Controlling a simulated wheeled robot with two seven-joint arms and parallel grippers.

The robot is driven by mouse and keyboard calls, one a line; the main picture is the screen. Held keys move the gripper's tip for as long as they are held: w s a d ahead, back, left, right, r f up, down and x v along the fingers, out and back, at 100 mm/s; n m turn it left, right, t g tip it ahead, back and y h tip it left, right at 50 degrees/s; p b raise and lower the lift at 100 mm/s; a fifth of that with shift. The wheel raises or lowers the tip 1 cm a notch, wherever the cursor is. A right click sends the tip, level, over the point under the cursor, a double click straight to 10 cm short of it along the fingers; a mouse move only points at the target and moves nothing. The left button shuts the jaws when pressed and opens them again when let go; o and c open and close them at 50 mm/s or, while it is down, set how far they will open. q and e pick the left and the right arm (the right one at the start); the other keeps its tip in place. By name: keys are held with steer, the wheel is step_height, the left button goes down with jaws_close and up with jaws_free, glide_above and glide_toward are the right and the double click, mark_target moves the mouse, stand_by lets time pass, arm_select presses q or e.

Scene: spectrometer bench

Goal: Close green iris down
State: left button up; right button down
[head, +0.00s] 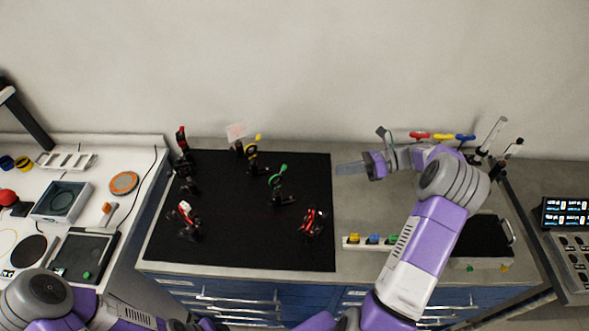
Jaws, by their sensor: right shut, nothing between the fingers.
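The green iris (275,180) is a ring with a short green lever pointing up and right, on a dark post and base. It stands upright on the black breadboard (235,230), right of the middle. My right gripper (340,168) is shut and empty.
A yellow-levered iris (252,155) stands behind the green one. Red-marked mounts (311,222) stand near the front right and front left (186,215). A white strip with coloured knobs (372,240) lies right of the breadboard. The breadboard's front middle is clear.

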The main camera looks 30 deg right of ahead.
steer(key=w+a+p, duration=0.1)
steer(key=w+a, duration=0.6)
steer(key=a, duration=0.4)
steer(key=shift+a+f, duration=0.15)
stand_by(0.5)
